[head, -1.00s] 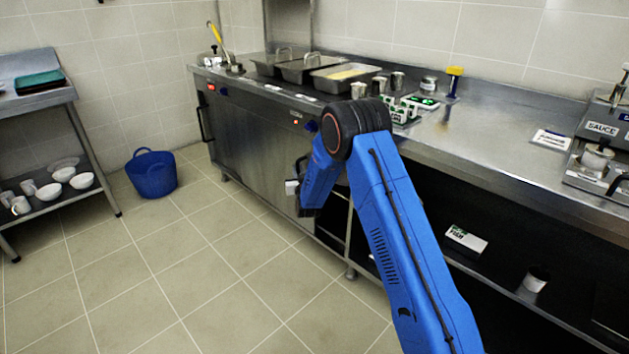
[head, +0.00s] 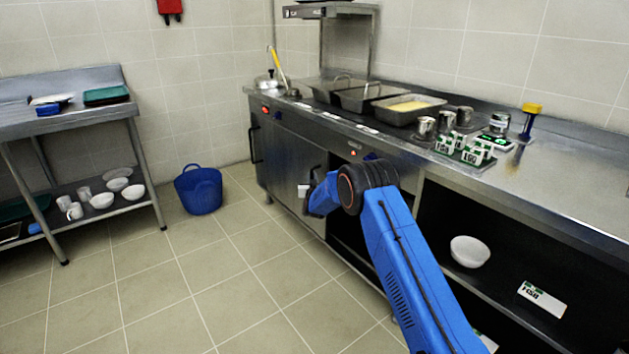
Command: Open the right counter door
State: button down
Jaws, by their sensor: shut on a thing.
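The right counter door (head: 290,160) is a grey metal panel in the counter front. It stands part-way open, with a dark gap (head: 345,228) on its right side. My gripper (head: 307,203) is at the door's right edge, shut, apparently on its handle. My blue arm hides part of the gap, and the handle and fingertips are too small to make out. The left counter door (head: 258,165) is shut and has a dark vertical handle (head: 254,146).
Pans (head: 408,108), metal cups (head: 426,127) and small labelled boxes (head: 445,146) stand on the counter. A blue basket (head: 199,190) stands on the floor at the left, near a steel shelf table (head: 75,118). The tiled floor before the counter is clear.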

jog(key=shift+w+a, duration=0.25)
jog(key=shift+w, duration=0.05)
jog(key=c, duration=2)
grip_release()
jog(key=s, duration=1.7)
jog(key=shift+s+d, duration=0.25)
jog(key=shift+d, duration=0.1)
